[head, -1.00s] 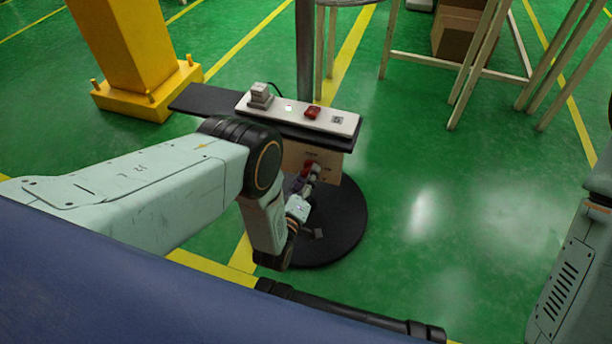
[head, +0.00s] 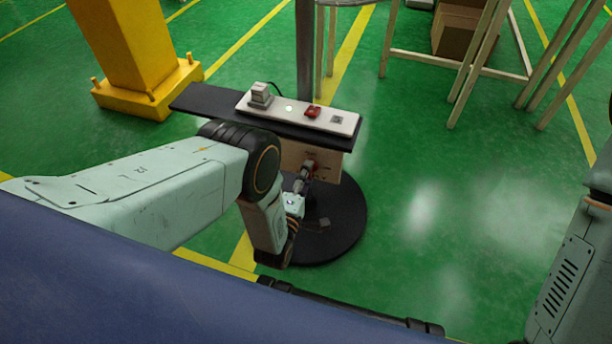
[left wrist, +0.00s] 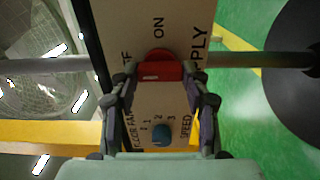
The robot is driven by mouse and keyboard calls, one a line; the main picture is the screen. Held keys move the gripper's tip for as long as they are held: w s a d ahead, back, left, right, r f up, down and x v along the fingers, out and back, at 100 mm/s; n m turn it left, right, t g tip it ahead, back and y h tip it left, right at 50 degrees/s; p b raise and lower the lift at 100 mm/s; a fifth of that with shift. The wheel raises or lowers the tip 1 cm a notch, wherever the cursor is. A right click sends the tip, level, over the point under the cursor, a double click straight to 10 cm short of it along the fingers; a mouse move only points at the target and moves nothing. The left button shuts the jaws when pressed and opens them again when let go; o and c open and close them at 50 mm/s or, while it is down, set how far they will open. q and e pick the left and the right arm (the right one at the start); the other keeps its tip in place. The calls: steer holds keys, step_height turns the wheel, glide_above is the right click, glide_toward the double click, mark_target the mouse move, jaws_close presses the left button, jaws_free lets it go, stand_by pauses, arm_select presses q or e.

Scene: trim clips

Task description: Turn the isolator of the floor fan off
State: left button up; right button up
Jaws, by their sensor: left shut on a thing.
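The isolator's red handle (left wrist: 158,70) sits on a pale panel (left wrist: 183,20) in the left wrist view, below the word ON and right of a partly hidden OFF label. Its bar lies crosswise in that picture. My left gripper (left wrist: 160,78) is shut on the handle, one finger on each side. A blue knob (left wrist: 163,135) marked FLOOR FAN and SPEED is on the same panel. My right gripper is out of view.
A round black base (head: 335,225) stands below. A yellow column (head: 125,50) is behind left. Green floor is clear to the right.

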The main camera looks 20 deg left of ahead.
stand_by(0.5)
arm_select(q)
steer(key=o, duration=1.2)
steer(key=shift+c, duration=0.2)
steer(key=s, duration=1.2)
steer(key=shift+a, duration=0.15)
steer(key=shift+a, duration=0.1)
